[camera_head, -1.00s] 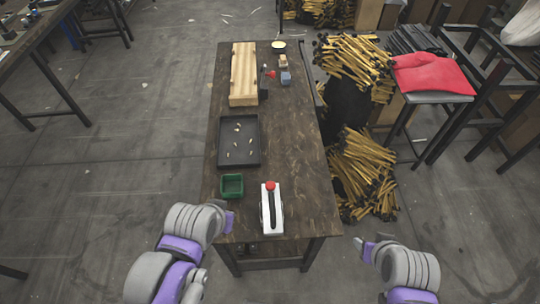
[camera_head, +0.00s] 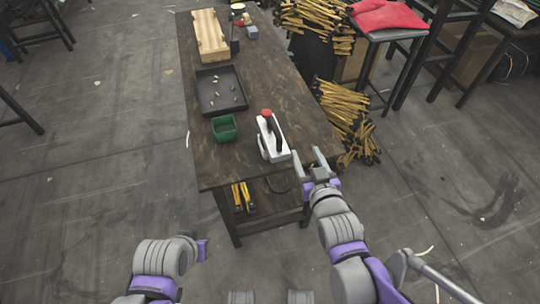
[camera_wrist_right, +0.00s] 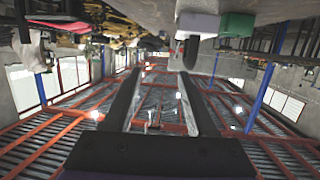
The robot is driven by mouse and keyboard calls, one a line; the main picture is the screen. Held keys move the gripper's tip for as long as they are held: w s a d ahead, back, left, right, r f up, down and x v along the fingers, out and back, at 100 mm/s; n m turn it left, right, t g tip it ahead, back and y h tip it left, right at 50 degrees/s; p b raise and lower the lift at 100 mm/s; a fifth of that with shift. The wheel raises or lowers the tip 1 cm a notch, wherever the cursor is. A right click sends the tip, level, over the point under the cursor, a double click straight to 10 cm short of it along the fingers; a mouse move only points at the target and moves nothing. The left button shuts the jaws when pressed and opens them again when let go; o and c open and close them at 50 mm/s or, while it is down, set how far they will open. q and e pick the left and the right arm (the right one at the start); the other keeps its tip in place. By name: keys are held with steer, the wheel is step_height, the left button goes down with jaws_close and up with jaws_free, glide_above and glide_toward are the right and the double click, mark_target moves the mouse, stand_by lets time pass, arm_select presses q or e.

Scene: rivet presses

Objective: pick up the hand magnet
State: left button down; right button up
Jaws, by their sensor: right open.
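The hand magnet (camera_head: 279,147), a white body with a black handle and a red knob, stands on the near right part of the dark wooden table (camera_head: 285,88). My right gripper (camera_head: 306,152) is open and empty, just to the right of the magnet at the table's near right corner, apart from it. In the right wrist view the spread fingers (camera_wrist_right: 157,75) frame nothing; the magnet's white body (camera_wrist_right: 197,24) shows above them at the top. My left arm shows at the lower left, but its fingers do not show.
A green bin (camera_head: 224,128) stands left of the magnet. Behind it lies a black tray (camera_head: 206,102) with small parts. A wooden block (camera_head: 210,36) lies at the back. Bundles of yellow sticks (camera_head: 345,105) stand right of the table, near a stool with red cloth (camera_head: 388,15).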

mark_target(272, 120)
steer(key=a+f+t+y+b, duration=0.1)
steer(key=w+a+f+t+b, duration=0.1)
steer(key=a+b, duration=0.1)
steer(key=w+a+n+t+y+b, duration=0.1)
steer(key=a, duration=0.1)
steer(key=shift+w+a+f+y, duration=0.1)
steer(key=shift+w+f+y, duration=0.2)
steer(key=shift+f, duration=0.1)
steer(key=shift+a+t+b, duration=0.2)
steer(key=shift+t+b, duration=0.1)
steer(key=shift+b, duration=0.05)
steer(key=shift+y, duration=0.3)
steer(key=x, duration=0.5)
steer(key=shift+w+a+r, duration=0.1)
steer(key=shift+w+r, duration=0.05)
steer(key=shift+r, duration=0.1)
steer(key=x, duration=0.1)
steer(key=b+x, duration=0.1)
steer(key=x, duration=0.3)
steer(key=shift+f, duration=0.4)
steer(key=shift+w+r, duration=0.1)
steer(key=shift+w, duration=0.25)
arm_select(q)
step_height(272, 120, down, 10)
steer(key=shift+w+r, duration=0.15)
steer(key=shift+w, duration=0.25)
arm_select(e)
steer(key=shift+c, duration=0.3)
jaws_close()
